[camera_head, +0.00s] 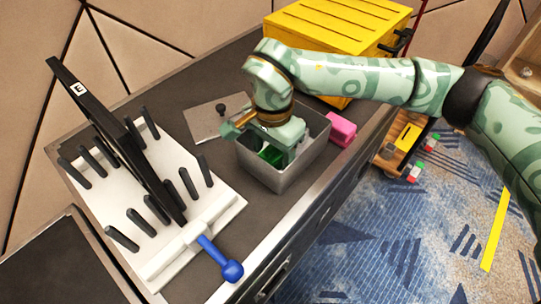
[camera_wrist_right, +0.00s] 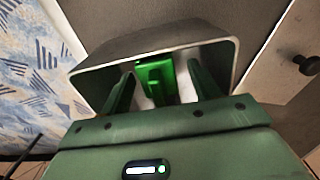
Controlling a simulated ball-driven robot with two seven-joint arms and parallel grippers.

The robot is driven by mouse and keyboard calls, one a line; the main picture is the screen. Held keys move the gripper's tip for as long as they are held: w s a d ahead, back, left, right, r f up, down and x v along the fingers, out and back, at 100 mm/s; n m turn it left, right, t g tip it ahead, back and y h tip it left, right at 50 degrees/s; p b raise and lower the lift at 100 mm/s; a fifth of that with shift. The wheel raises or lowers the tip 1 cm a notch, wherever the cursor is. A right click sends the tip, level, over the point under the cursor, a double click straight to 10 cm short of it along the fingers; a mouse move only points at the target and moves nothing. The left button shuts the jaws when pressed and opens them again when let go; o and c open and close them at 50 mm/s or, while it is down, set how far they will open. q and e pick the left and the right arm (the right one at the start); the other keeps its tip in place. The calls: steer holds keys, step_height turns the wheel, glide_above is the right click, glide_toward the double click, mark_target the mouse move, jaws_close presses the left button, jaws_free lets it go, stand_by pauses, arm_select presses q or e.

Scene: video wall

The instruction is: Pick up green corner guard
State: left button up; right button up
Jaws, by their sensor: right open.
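The green corner guard (camera_wrist_right: 157,78) lies inside a grey metal bin; in the head view only part of it (camera_head: 271,155) shows below my gripper. My right gripper (camera_head: 268,150) reaches down into the bin from above. In the right wrist view its two fingers (camera_wrist_right: 162,92) are apart, one on each side of the guard, with gaps between. Whether either finger touches the guard cannot be told. My left gripper is not in view.
The grey bin (camera_head: 283,182) stands on the dark counter (camera_head: 240,215). A pink block (camera_head: 341,128) lies right of it, a yellow toolbox (camera_head: 335,30) behind, and a lidded plate (camera_head: 206,118) to its left. A white peg rack (camera_head: 165,255) with a blue-handled clamp (camera_head: 220,258) fills the left.

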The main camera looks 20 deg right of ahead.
steer(key=shift+f, duration=0.2)
steer(key=c, duration=1.1)
steer(key=shift+o, duration=0.2)
steer(key=shift+r, duration=0.1)
